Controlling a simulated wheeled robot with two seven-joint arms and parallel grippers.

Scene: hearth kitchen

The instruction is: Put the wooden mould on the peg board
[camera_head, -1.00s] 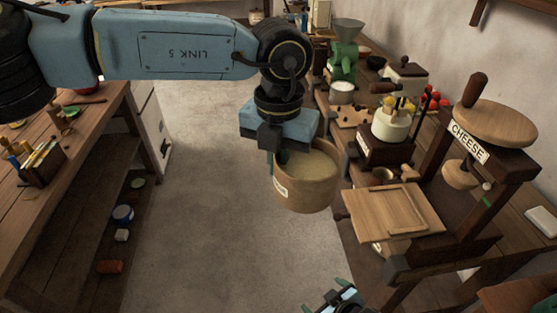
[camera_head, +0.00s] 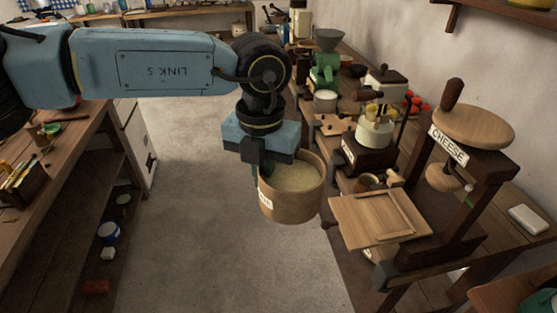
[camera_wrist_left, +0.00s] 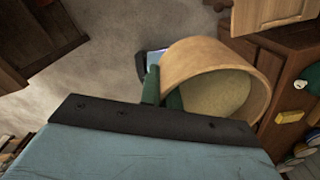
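The wooden mould (camera_head: 290,205) is a round tub with a pale label and a pale filling. My left gripper (camera_head: 257,172) is shut on its left side and holds it upright above the floor, left of the workbench. In the left wrist view the green fingers (camera_wrist_left: 163,96) meet the wall of the mould (camera_wrist_left: 205,60); the exact contact is partly hidden. A flat board with a grooved rectangle (camera_head: 375,220) lies at the cheese press. A smaller board with dark spots (camera_head: 338,126) lies farther back; I cannot tell which is the peg board. My right gripper is not in view.
The cheese press (camera_head: 470,175) stands right of the grooved board. A mill (camera_head: 375,130) and a green grinder (camera_head: 325,68) stand farther back on the bench. A table with shelves (camera_head: 60,190) stands at left. The floor between is clear.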

